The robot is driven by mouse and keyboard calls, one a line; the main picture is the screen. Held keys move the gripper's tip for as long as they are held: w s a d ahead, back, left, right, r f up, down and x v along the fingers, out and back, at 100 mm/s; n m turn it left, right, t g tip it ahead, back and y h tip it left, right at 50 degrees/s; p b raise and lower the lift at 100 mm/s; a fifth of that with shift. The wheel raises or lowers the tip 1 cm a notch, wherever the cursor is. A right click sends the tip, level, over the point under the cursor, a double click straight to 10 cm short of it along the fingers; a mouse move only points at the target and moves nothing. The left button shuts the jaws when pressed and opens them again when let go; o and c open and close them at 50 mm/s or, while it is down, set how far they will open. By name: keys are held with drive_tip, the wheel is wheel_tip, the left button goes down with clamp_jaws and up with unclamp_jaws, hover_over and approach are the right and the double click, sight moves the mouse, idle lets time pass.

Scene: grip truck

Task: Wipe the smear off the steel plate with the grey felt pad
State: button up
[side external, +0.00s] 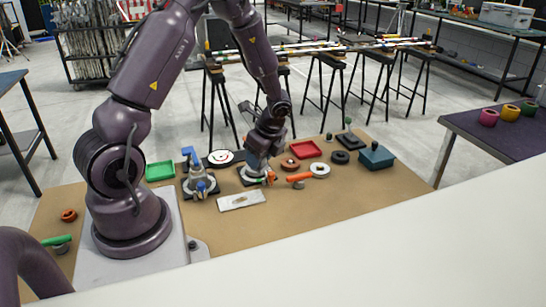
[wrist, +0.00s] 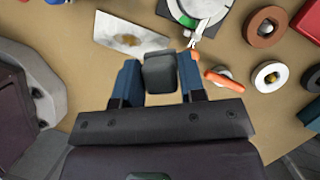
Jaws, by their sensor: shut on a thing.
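The steel plate (side external: 241,201) lies flat on the brown board in front of my gripper (side external: 262,163). The plate also shows at the upper left of the wrist view (wrist: 108,28), with a brownish smear (wrist: 128,40) near its middle. In the wrist view my gripper (wrist: 160,72) is shut on the grey felt pad (wrist: 160,74), a dark block between the two blue fingers. The pad appears beside the plate's lower right end in that view, apart from the smear.
An orange-handled tool (side external: 299,178), white ring (side external: 320,170), red tray (side external: 305,150) and teal box (side external: 376,158) lie to the right. A clamp-like fixture (side external: 200,185) stands left. The board's front is clear.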

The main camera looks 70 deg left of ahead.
drive_tip(key=n, duration=0.2)
drive_tip(key=s+n+g+h, duration=0.1)
drive_tip(key=shift+s+a+f+n, duration=0.1)
drive_tip(key=shift+a+f+n, duration=0.05)
drive_tip(key=shift+a+n, duration=0.25)
drive_tip(key=n, duration=0.1)
drive_tip(key=n+h, duration=0.1)
drive_tip(key=n, duration=0.1)
drive_tip(key=shift+s+d, duration=0.15)
drive_tip(key=shift+s, duration=0.15)
drive_tip(key=shift+s+d+n+g+h, duration=0.1)
drive_tip(key=shift+d+n+g+h, duration=0.15)
drive_tip(key=shift+n, duration=0.35)
drive_tip(key=shift+d+n+g+h, duration=0.15)
drive_tip(key=shift+n+g, duration=0.1)
drive_tip(key=shift+n, duration=0.35)
drive_tip(key=n, duration=0.3)
hover_over(247, 198)
drive_tip(key=w, duration=0.2)
drive_tip(key=shift+h, duration=0.4)
drive_tip(key=shift+s+f, duration=0.1)
drive_tip(key=shift+f, duration=3.1)
drive_tip(key=shift+x, duration=0.8)
drive_tip(key=shift+c, duration=0.3)
drive_tip(key=shift+s+r, duration=0.1)
drive_tip(key=shift+s, duration=3.1)
drive_tip(key=shift+w, duration=3.35)
drive_tip(key=shift+w+r, duration=0.1)
drive_tip(key=shift+w, duration=0.15)
wheel_tip(247, 198, up, 8)
